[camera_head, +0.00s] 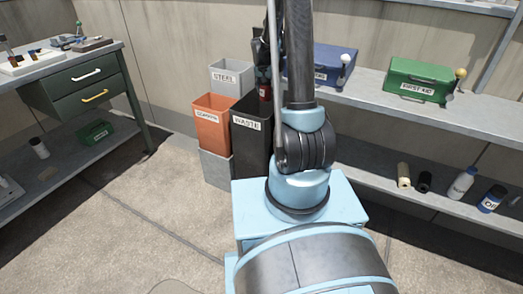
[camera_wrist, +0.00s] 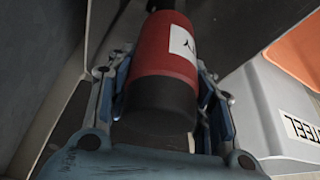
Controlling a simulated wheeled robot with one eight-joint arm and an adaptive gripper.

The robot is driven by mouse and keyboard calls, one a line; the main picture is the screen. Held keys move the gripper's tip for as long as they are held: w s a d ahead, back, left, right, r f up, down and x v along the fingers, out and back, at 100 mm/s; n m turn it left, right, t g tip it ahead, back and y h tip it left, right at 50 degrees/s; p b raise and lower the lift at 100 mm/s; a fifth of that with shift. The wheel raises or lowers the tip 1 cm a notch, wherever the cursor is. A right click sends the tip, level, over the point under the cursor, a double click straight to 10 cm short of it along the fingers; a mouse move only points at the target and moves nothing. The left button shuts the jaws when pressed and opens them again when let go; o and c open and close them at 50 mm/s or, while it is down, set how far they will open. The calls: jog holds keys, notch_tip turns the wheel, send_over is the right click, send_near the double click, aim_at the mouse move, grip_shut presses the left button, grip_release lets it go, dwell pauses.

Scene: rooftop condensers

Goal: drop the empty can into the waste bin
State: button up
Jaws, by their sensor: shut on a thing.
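The can (camera_wrist: 165,60) is red with a white label and a dark end. It sits between the two fingers of my gripper (camera_wrist: 165,75) in the wrist view, and the gripper is shut on it. In the head view, a small red part of the can (camera_head: 264,91) shows at the back of the black waste bin (camera_head: 247,143), which bears a WASTE label. My gripper there is mostly hidden behind my arm. The can is at or above the bin's mouth; I cannot tell if it is below the rim.
The orange COPPER bin (camera_head: 211,127) and grey STEEL bin (camera_head: 232,77) stand close to the waste bin. On the right, a shelf (camera_head: 382,104) holds a blue box (camera_head: 335,62) and a green first aid box (camera_head: 419,82). A workbench (camera_head: 88,58) stands left, with open floor between.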

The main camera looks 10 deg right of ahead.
jog(key=shift+f, duration=0.1)
jog(key=o, duration=1.1)
jog(key=shift+v, duration=5.95)
